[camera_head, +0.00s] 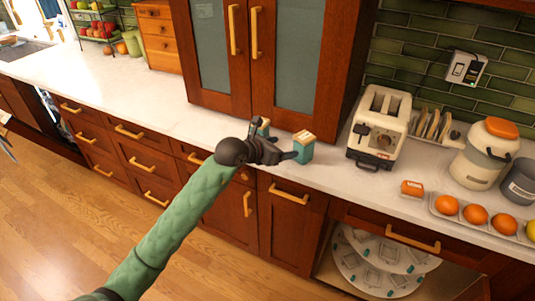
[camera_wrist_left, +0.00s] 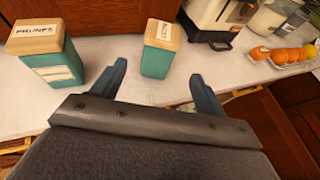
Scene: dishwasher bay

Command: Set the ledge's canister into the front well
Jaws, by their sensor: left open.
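Two teal canisters with wooden lids and white labels stand on the white counter. One canister (camera_head: 304,150) is just beyond the tips of my left gripper (camera_head: 286,150); the other canister (camera_head: 263,128) is partly hidden behind the gripper. In the left wrist view, the nearer-to-centre canister (camera_wrist_left: 157,60) stands upright ahead of my open left gripper (camera_wrist_left: 160,74), between the lines of its fingers, with nothing held. The other canister (camera_wrist_left: 52,62) is left of the fingers. I cannot make out which part is the front well. My right gripper is not in view.
A toaster (camera_head: 381,128), dish rack (camera_head: 433,126), small orange box (camera_head: 412,189), lidded jar (camera_head: 480,160) and tray of oranges (camera_head: 440,214) stand to the right. Below, an open cabinet shows round white shelves (camera_head: 360,272). The counter (camera_head: 150,100) at left is mostly clear.

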